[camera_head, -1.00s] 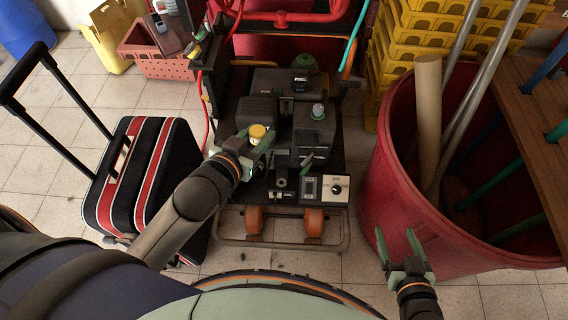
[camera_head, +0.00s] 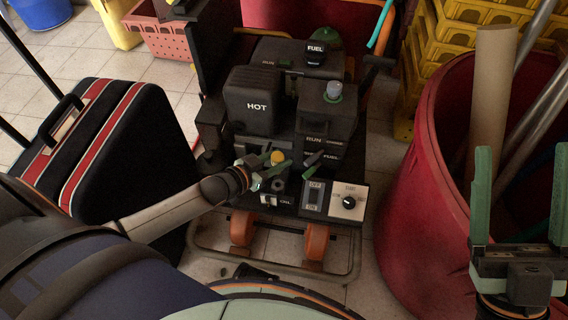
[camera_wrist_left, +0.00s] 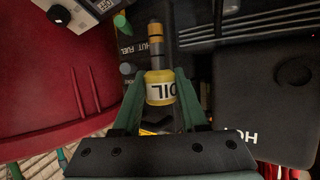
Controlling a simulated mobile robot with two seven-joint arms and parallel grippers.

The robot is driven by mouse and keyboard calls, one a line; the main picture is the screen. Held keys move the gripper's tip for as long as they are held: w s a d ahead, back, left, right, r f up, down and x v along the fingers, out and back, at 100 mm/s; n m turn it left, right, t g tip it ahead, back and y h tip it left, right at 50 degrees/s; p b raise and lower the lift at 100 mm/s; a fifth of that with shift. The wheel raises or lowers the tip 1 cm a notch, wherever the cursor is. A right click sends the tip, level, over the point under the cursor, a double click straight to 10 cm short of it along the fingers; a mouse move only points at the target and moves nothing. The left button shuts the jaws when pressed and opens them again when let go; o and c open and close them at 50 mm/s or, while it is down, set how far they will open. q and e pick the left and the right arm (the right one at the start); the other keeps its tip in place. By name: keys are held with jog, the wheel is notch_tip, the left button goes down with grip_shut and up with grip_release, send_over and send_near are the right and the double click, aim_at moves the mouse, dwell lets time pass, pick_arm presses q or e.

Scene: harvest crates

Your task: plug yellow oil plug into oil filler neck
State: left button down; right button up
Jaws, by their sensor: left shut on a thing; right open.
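The yellow oil plug (camera_head: 277,157) is between the fingers of my left gripper (camera_head: 271,166), which is shut on it. In the left wrist view the plug (camera_wrist_left: 159,90) shows a white OIL label and a narrow black stem with gold bands pointing away from the gripper. A short grey neck (camera_head: 278,186), apparently the oil filler neck, stands on the black machine (camera_head: 257,112) just below the plug in the head view. I cannot tell the gap between stem and neck. My right gripper (camera_head: 521,180) is open and empty at the right, in front of the red barrel.
A switch panel with a dial (camera_head: 348,202) sits right of the neck. A HOT-marked box (camera_head: 250,97) and FUEL cap (camera_head: 315,53) rise behind. A black-and-red suitcase (camera_head: 110,150) stands left, the red barrel (camera_head: 420,200) with poles right.

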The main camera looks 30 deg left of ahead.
pick_arm(q)
jog(key=shift+w+a+f, duration=0.2)
jog(key=shift+f, duration=0.15)
jog(key=shift+s, duration=0.1)
jog(key=shift+r+p, duration=0.2)
jog(key=shift+p, duration=0.2)
notch_tip(320, 180, down, 4)
jog(key=b, duration=0.3)
jog(key=shift+f, duration=0.1)
jog(key=shift+f+b, duration=0.75)
jog(key=shift+f, duration=0.2)
jog(key=shift+p, duration=0.7)
dwell(0.6)
jog(key=shift+f+b, duration=1.8)
jog(key=shift+f, duration=0.5)
